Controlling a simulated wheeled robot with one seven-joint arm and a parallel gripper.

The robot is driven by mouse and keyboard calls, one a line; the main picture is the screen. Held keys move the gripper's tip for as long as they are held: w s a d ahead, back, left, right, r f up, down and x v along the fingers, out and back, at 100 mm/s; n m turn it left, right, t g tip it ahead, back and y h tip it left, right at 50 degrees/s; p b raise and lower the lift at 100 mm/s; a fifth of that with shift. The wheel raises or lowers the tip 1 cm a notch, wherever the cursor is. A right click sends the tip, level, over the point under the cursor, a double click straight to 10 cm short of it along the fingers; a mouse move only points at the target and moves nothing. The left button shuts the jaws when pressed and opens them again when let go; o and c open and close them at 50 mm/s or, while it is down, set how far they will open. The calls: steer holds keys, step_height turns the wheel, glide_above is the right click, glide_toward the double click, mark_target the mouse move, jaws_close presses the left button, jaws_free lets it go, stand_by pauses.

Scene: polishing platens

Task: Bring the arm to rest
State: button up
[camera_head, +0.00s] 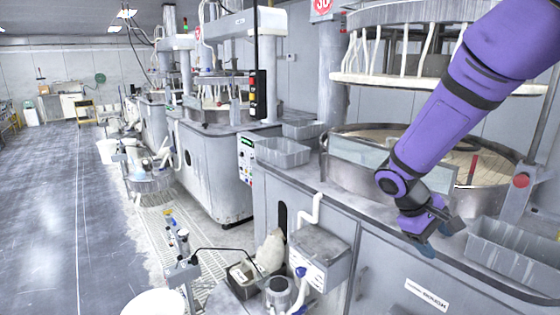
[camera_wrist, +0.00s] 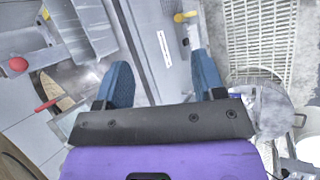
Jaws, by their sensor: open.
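My purple arm reaches in from the upper right in the head view. My gripper (camera_head: 432,240) hangs at its end, in front of the polishing machine's top edge and over its cabinet front. In the wrist view my gripper (camera_wrist: 163,75) shows two blue fingers set wide apart. It is open, and nothing is between the fingers. The grey cabinet (camera_wrist: 158,45) shows beyond the fingertips.
The near polishing machine has a round basin (camera_head: 340,177) below a raised upper platen (camera_head: 430,82). Grey trays (camera_head: 282,152) sit on its ledge, and another tray (camera_head: 515,250) is right of my gripper. The floor (camera_head: 50,210) at left is largely clear.

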steer(key=s+a+r+m+t+y, duration=0.1)
steer(key=s+r+m+t+y, duration=0.1)
steer(key=s+r, duration=0.6)
steer(key=s+a+r+m+t+y, duration=0.2)
steer(key=s+r+t+y, duration=0.3)
steer(key=s+r, duration=0.4)
steer(key=s, duration=0.3)
steer(key=shift+s+a+r+m, duration=0.2)
steer(key=shift+a+m, duration=0.1)
steer(key=shift+m, duration=0.1)
